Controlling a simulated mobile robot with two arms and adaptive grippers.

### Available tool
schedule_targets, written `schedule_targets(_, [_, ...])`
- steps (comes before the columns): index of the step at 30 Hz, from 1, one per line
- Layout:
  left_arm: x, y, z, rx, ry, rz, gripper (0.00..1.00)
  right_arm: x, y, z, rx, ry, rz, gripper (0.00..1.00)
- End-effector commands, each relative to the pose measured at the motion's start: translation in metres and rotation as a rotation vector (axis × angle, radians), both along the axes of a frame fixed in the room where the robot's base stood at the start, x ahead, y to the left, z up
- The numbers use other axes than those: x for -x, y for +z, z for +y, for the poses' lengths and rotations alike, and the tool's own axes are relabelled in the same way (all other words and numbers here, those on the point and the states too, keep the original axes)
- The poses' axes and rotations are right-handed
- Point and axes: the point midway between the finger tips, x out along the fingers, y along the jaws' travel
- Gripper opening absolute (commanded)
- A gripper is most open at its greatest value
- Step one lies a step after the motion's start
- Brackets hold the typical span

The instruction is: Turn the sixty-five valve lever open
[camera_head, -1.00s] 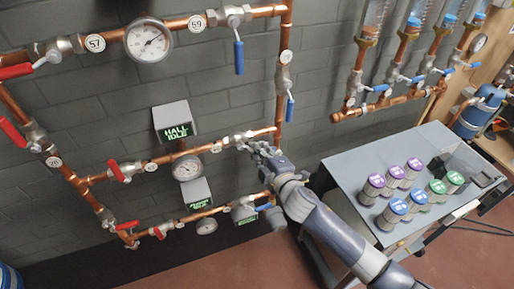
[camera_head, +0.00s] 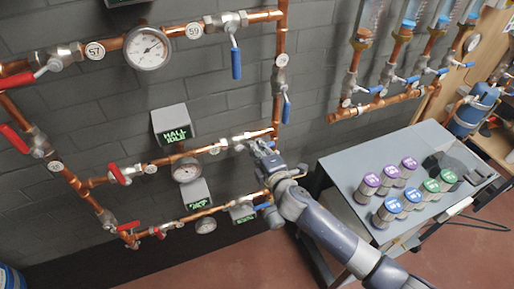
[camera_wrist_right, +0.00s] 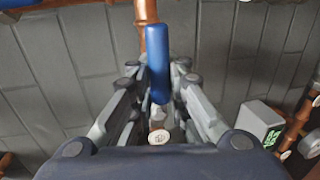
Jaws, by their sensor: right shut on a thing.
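My right gripper (camera_head: 262,148) is at the right end of the middle copper pipe, beside the "HALL IDLE" display. In the right wrist view, a blue valve lever (camera_wrist_right: 157,60) lies between the fingers of the right gripper (camera_wrist_right: 158,88), which is shut on it. A round white tag (camera_wrist_right: 158,137) sits behind the fingers; its number is too small to read. In the head view the gripper hides this lever; the metal valve body (camera_head: 240,140) shows just left of it. My left gripper is not in view.
A gauge (camera_head: 186,169) and the hall display (camera_head: 172,124) are left of the gripper. A blue-handled valve (camera_head: 286,106) hangs on the vertical pipe above. A grey cart (camera_head: 345,170) with several coloured-top cylinders stands at right. Red levers (camera_head: 119,174) are further left.

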Motion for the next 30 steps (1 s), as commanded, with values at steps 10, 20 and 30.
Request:
schedule_targets(10, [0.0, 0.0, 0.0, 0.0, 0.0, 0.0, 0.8, 0.001, -0.001, 0.0, 0.003, 0.001, 0.001, 0.35])
schedule_targets(20, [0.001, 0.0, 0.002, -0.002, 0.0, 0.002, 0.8, 0.012, 0.001, -0.004, 0.002, 0.001, 0.0, 0.35])
schedule_targets(30, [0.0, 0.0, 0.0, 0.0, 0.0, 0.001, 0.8, 0.073, 0.013, -0.024, 0.003, 0.001, 0.002, 0.35])
